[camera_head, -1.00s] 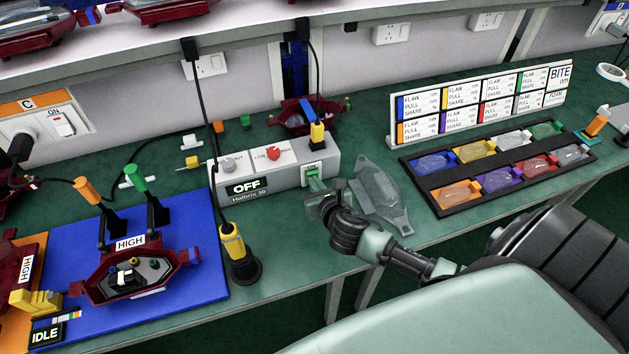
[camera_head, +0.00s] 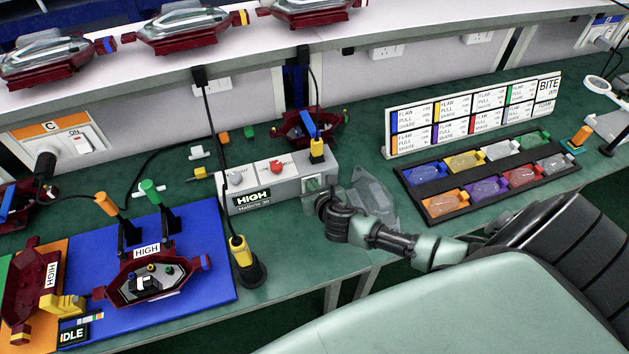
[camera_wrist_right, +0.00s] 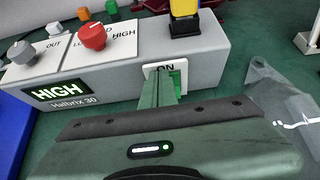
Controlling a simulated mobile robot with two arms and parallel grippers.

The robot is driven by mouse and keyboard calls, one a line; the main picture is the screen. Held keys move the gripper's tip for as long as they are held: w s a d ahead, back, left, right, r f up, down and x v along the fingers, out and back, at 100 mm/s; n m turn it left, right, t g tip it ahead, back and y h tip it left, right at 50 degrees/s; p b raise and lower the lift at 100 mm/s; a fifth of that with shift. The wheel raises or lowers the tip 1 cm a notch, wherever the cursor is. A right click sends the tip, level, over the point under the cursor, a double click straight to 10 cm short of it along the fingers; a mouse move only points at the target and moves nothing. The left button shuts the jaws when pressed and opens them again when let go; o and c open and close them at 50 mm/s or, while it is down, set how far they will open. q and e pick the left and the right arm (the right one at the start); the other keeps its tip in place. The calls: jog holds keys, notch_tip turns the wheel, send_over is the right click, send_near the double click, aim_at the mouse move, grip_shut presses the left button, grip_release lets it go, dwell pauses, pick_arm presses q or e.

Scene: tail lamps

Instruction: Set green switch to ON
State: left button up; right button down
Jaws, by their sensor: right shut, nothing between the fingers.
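The grey Halbrix 30 box (camera_head: 290,190) stands on the green bench, and its display (camera_head: 252,196) reads HIGH. The green switch (camera_wrist_right: 177,78) is in a white plate marked ON on the box's front face, at its right end. My right gripper (camera_wrist_right: 160,90) is shut and empty, with its green fingertips right in front of the switch. They cover much of it, and I cannot tell whether they touch. In the head view my right gripper (camera_head: 314,192) is at the same end of the box. My left gripper is not in view.
A red knob (camera_head: 277,167) and a grey knob (camera_head: 236,178) are on the box's top, with a yellow plug (camera_head: 317,148) behind. A clear lamp cover (camera_head: 372,195) lies right of my gripper. A yellow connector (camera_head: 241,252) stands in front of the box. A black tray (camera_head: 440,214) is farther right.

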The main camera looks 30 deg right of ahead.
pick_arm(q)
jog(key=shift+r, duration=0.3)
pick_arm(e)
jog(key=shift+w+d+r, duration=0.15)
jog(key=shift+w+r, duration=0.25)
jog(key=shift+r, duration=0.2)
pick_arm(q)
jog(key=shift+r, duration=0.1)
pick_arm(e)
jog(key=shift+r, duration=0.1)
jog(key=shift+w+r+p, duration=0.2)
jog(key=shift+r+p, duration=0.5)
jog(key=shift+p, duration=0.25)
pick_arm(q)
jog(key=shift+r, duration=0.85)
pick_arm(e)
jog(key=shift+s+f, duration=0.1)
jog(key=shift+s, duration=0.05)
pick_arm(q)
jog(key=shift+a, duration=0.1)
pick_arm(e)
jog(key=shift+f, duration=0.1)
